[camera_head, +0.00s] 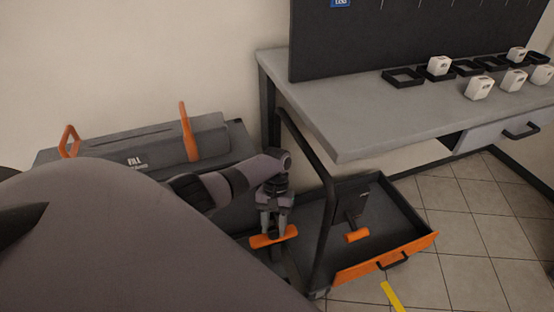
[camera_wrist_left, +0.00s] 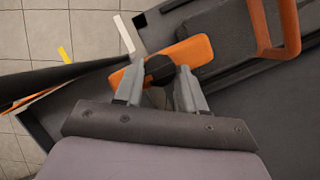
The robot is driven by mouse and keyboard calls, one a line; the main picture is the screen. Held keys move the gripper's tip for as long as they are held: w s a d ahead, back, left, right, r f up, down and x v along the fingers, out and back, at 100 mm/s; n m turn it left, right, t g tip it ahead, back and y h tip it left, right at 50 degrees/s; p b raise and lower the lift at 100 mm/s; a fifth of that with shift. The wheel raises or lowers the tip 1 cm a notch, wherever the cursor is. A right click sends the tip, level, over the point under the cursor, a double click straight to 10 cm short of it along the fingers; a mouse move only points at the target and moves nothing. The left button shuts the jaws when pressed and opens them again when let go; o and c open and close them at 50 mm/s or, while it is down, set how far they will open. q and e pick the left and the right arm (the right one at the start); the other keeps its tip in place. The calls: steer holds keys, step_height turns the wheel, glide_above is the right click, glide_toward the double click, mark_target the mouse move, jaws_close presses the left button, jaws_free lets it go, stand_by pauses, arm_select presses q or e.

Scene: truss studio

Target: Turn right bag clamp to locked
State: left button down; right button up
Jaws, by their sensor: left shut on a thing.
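My left gripper (camera_head: 272,222) points down at an orange bar-shaped clamp handle (camera_head: 262,241), low in front of the dark filling station. In the left wrist view the orange handle (camera_wrist_left: 194,50) lies slanted, with a round black hub (camera_wrist_left: 160,70) at its middle. The fingers of my left gripper (camera_wrist_left: 158,88) stand on either side of the hub and are shut on the handle. The fingers and hub hide part of the handle. My right gripper is not in view.
The station (camera_head: 215,135) has an upright orange lever (camera_head: 188,130) and an orange loop (camera_head: 69,141). The grey table (camera_head: 400,115) stands at the right.

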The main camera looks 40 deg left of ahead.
arm_select(q)
steer(key=shift+d, duration=0.1)
stand_by(0.3)
steer(key=c, duration=0.7)
jaws_free()
steer(key=v, duration=0.7)
steer(key=shift+r+p, duration=0.1)
steer(key=shift+p, duration=0.3)
steer(key=shift+s, duration=0.1)
